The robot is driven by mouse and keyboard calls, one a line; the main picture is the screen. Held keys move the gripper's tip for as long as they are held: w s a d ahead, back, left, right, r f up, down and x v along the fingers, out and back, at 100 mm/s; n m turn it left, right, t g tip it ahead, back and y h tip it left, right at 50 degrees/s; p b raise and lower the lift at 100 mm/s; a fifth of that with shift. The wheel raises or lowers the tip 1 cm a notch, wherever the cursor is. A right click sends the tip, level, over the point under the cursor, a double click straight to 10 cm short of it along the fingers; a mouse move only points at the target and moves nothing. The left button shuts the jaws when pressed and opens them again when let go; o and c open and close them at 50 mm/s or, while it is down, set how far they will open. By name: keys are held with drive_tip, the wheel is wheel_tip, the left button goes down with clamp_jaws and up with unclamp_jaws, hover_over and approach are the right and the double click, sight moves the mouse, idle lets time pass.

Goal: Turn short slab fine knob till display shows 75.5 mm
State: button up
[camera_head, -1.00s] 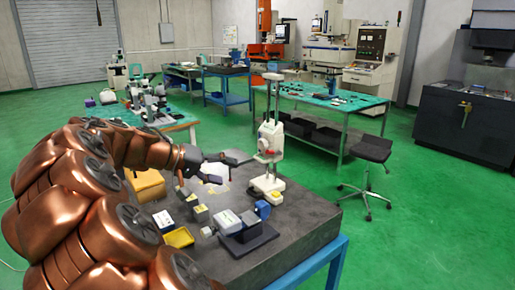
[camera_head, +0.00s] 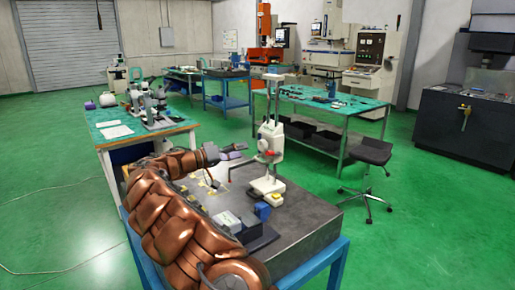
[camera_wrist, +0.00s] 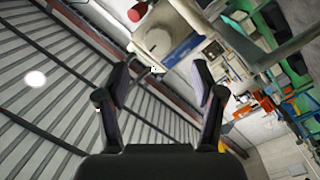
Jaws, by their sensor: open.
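The white measuring instrument (camera_head: 270,140) stands upright on a post and pale base on the dark slab table (camera_head: 310,215). It has a red part on its front. In the wrist view its pale body (camera_wrist: 180,15) is at the top, tilted, with a round grey-white knob (camera_wrist: 157,41) and a red knob (camera_wrist: 137,11). My gripper (camera_wrist: 162,78) is open and empty; the round knob lies beyond the fingertips and roughly between them in the picture. In the head view my gripper (camera_head: 222,152) is left of the instrument, apart from it. No display reading is legible.
A blue block (camera_head: 263,211) and a yellow-topped item (camera_head: 278,198) lie near the instrument's base. A white-topped box (camera_head: 229,221) stands close to my arm. A microscope bench (camera_head: 110,125) is behind left, and a black stool (camera_head: 370,152) is at right.

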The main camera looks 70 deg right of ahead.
sight(260, 146)
drive_tip(key=shift+p+x, duration=1.2)
drive_tip(key=shift+x, duration=2.55)
drive_tip(key=c, duration=1.2)
drive_tip(key=shift+o, duration=0.2)
drive_tip(key=shift+f+b, duration=0.1)
drive_tip(key=shift+b, duration=0.35)
